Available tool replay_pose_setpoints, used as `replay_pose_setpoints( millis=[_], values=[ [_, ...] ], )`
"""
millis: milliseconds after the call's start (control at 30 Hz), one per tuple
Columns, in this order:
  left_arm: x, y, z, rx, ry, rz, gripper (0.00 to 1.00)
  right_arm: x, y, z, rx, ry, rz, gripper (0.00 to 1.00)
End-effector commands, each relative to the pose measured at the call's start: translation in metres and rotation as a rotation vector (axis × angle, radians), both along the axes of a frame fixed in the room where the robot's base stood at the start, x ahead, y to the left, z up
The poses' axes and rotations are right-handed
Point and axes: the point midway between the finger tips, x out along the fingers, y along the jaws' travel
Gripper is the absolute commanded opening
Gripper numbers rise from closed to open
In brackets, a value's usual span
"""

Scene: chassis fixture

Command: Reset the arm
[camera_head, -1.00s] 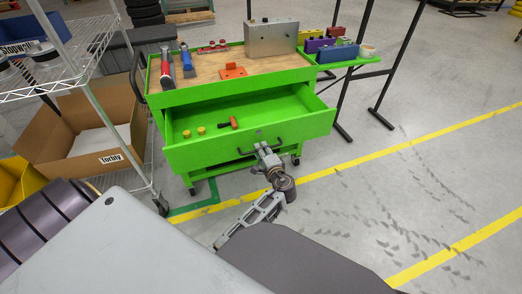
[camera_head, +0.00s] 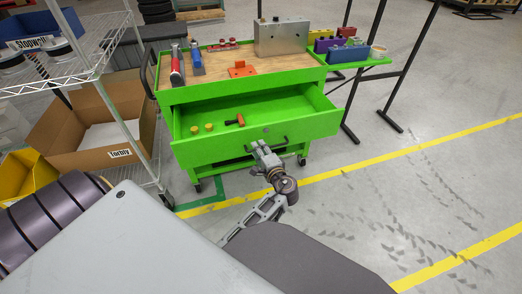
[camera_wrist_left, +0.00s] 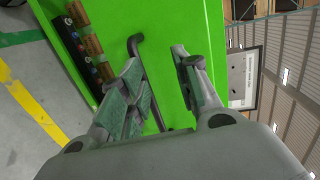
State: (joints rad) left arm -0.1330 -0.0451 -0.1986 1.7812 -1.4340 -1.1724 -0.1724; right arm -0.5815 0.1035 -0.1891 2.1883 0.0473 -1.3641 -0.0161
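My left gripper (camera_head: 258,146) is in front of the green drawer's front, at its dark bar handle (camera_head: 281,144). In the left wrist view its two fingers (camera_wrist_left: 163,85) are spread apart, and the dark handle (camera_wrist_left: 151,90) shows between them, partly behind the left finger. I cannot tell whether a finger touches the handle. The drawer (camera_head: 310,127) is pulled out of the green cart (camera_head: 185,97). My right gripper is not in view.
The drawer holds two yellow pieces (camera_head: 208,127) and an orange-headed tool (camera_head: 236,121). A metal box (camera_head: 282,38) stands on the cart top. A wire shelf (camera_head: 65,70) and cardboard box (camera_head: 90,145) stand at left. Floor at right is largely clear.

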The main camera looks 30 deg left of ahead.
Motion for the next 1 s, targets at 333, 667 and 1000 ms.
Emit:
replay_pose_setpoints(
  millis=[333, 667, 1000],
  values=[
    [-0.001, -0.068, -0.020, -0.051, 0.032, -0.104, 0.32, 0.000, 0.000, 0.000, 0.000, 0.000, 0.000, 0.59],
    [0.020, -0.044, -0.026, -0.044, 0.031, -0.105, 0.32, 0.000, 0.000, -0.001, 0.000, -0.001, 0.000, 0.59],
    [0.043, -0.019, -0.028, -0.046, 0.022, -0.105, 0.32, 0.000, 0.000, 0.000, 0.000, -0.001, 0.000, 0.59]
  ],
)
